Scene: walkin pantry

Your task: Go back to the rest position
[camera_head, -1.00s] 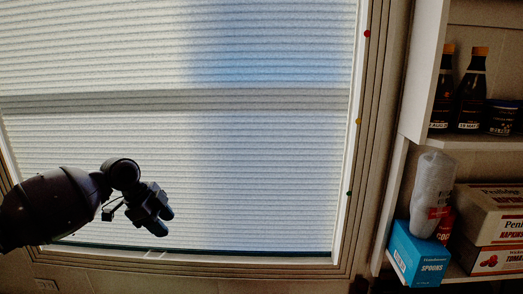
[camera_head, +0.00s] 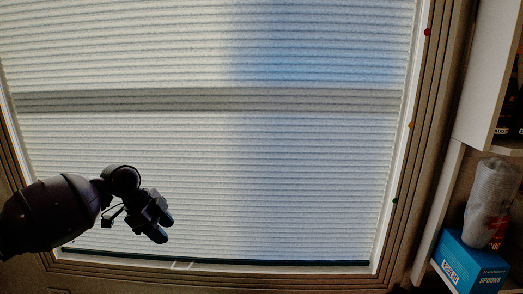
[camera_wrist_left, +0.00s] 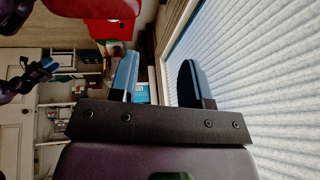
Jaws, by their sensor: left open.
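My left gripper (camera_head: 161,226) is in the lower left of the head view, in front of the window blind. It is empty. In the left wrist view its two fingers (camera_wrist_left: 160,80) stand apart with nothing between them. My right gripper is not in the head view. A dark arm part with blue tips shows at the left edge of the left wrist view, and I take it as mine.
A window with a pleated blind (camera_head: 300,170) fills most of the head view. At the right, a white shelf unit (camera_head: 440,215) holds a blue spoons box (camera_head: 470,264) and a stack of clear cups (camera_head: 490,200). The wrist view shows a red object (camera_wrist_left: 105,28) and more shelves.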

